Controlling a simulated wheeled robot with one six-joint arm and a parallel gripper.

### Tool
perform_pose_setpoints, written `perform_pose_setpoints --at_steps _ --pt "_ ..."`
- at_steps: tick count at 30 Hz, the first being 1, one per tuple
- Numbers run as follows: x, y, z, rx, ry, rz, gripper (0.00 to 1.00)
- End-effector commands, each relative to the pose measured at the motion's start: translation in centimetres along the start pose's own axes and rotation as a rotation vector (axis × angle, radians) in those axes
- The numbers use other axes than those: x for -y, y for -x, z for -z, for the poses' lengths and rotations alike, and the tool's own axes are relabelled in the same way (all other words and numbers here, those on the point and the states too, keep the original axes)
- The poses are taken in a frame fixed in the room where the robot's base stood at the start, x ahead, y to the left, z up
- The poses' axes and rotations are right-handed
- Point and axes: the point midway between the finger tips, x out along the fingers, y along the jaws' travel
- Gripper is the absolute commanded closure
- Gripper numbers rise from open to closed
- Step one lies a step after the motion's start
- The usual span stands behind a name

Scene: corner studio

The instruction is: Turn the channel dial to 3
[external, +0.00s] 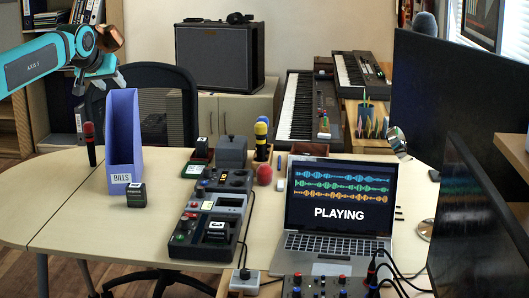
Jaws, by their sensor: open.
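A long grey control console (207,203) lies on the table left of the laptop, with several small knobs and buttons. Which of them is the channel dial, and where it points, is too small to tell. A dark block with a white label that seems to read 3 (216,230) sits on its near part. My gripper (98,92) is at the upper left, above the table and behind the purple file holder. It is open and nothing shows between its fingers. It is well apart from the console.
The purple file holder (124,140) marked BILLS stands left of the console, with a small dark block (136,194) beside it. A laptop (335,205) reads PLAYING. A microphone (90,144) stands at left. A mixer (315,287) and cables are in front. Bare tabletop (100,235) lies front left.

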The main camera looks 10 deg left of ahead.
Motion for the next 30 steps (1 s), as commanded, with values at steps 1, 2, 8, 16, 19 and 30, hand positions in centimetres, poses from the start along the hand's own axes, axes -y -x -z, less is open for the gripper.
perform_pose_setpoints --at_steps 1,2,8,16,19,30 --pt "-0.7 -1.4 0.8 0.033 0.001 -0.001 0.53" --pt "-1.0 -2.1 1.1 0.052 0.003 -0.001 0.53" --pt "-3.3 -6.6 3.2 0.178 0.009 0.004 0.53" --pt "-6.7 -12.9 5.0 0.348 0.014 0.020 0.53" --pt "-8.1 -15.3 5.3 0.410 0.014 0.029 0.53" --pt "-13.2 -24.3 5.3 0.637 0.010 0.076 0.53"
